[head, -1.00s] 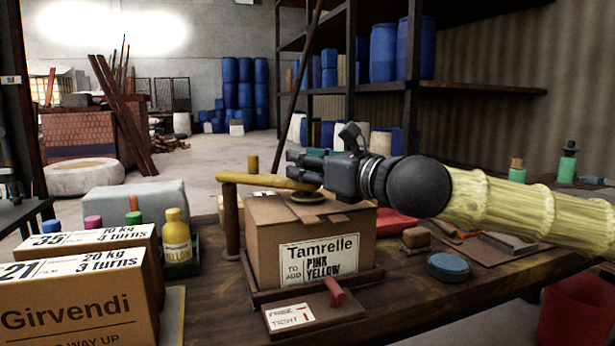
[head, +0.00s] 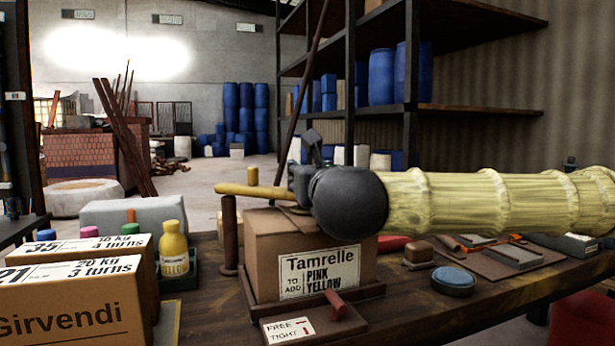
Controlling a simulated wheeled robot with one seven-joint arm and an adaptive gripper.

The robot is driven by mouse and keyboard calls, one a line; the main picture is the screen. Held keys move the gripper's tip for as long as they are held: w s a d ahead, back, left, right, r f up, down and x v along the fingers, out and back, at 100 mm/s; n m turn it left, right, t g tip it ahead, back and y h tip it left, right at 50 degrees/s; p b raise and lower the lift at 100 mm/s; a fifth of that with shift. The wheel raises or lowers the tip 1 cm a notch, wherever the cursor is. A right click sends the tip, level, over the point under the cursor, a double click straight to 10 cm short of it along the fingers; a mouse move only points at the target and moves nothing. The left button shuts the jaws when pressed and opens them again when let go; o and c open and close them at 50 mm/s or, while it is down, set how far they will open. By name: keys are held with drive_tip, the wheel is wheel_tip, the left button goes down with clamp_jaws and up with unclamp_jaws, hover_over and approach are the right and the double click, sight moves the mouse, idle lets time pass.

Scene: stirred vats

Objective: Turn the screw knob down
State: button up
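A yellow clamp arm (head: 258,190) runs from a brown post (head: 230,235) to above the "Tamrelle" carton (head: 262,255). A short yellow peg (head: 252,176) stands upright on the arm. My gripper (head: 300,182) is at the arm's right end, over the carton's top. My dark wrist covers most of it, so its fingertips and anything between them are hidden. I cannot make out the screw knob or the round pressing foot behind my wrist. A red lever (head: 335,301) sits in front of the carton beside a "FREE / TIGHT" label (head: 289,329).
"Girvendi" cartons (head: 75,310) marked with weights and turns stand at the left. A yellow bottle (head: 174,250) stands beside them. A blue round pad (head: 453,279) and flat trays (head: 490,258) lie right of the carton. The front right bench is clear.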

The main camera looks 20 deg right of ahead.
drive_tip(key=shift+h, duration=0.3)
drive_tip(key=o, duration=1)
drive_tip(key=shift+o, duration=0.2)
drive_tip(key=s+a, duration=0.1)
drive_tip(key=s, duration=1.1)
drive_tip(key=shift+a, duration=0.15)
